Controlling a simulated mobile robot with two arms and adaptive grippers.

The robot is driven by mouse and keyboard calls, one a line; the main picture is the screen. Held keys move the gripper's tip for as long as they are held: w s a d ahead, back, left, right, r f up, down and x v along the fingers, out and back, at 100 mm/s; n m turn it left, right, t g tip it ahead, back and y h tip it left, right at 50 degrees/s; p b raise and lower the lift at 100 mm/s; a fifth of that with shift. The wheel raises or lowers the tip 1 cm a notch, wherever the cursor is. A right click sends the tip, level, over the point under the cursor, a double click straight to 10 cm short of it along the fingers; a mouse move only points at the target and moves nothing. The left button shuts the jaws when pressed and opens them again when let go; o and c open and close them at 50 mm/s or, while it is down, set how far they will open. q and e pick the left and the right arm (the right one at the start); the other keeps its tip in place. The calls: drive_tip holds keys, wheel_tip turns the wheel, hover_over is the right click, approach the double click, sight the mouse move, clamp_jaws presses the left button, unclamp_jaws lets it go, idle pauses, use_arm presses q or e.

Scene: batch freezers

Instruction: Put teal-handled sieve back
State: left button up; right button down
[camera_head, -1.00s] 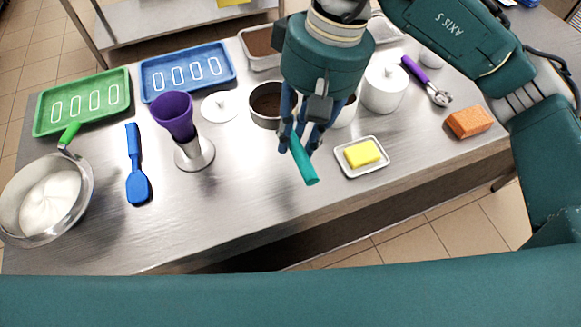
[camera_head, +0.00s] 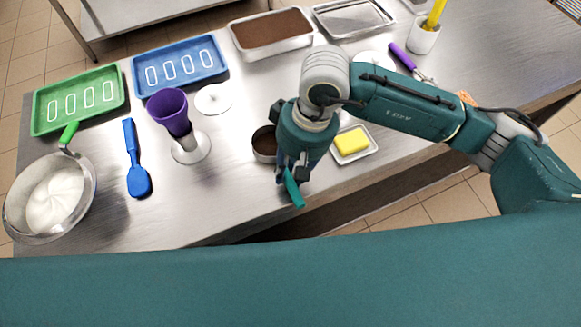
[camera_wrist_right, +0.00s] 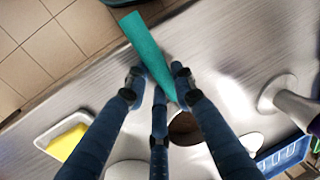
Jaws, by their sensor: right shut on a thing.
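The teal-handled sieve (camera_head: 264,144) is near the front middle of the steel table. Its round metal body has a brown inside and is partly hidden by my gripper. My right gripper (camera_head: 291,172) is shut on its teal handle (camera_head: 294,190), which points toward the table's front edge. In the right wrist view, the fingers (camera_wrist_right: 158,92) close around the handle (camera_wrist_right: 148,48), and part of the round body (camera_wrist_right: 185,129) shows behind them. I cannot tell whether the sieve touches the table. My left gripper is not in view.
Butter on a white dish (camera_head: 371,151) lies right of the gripper. A purple cup on a stand (camera_head: 171,113) is to the left, with a blue spatula (camera_head: 135,165) and a metal pan (camera_head: 20,205) beyond. Green (camera_head: 38,118) and blue (camera_head: 143,82) trays stand behind. Bare table lies left of the sieve.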

drive_tip(key=shift+f, duration=0.1)
drive_tip(key=c, duration=1.5)
unclamp_jaws()
drive_tip(key=shift+o, duration=0.2)
drive_tip(key=shift+w+r, duration=0.1)
drive_tip(key=shift+r, duration=0.2)
wheel_tip(320, 180, up, 12)
drive_tip(key=d+b, duration=0.2)
drive_tip(key=b, duration=0.2)
drive_tip(key=shift+w+f, duration=0.2)
drive_tip(key=shift+f, duration=0.05)
drive_tip(key=shift+d, duration=0.1)
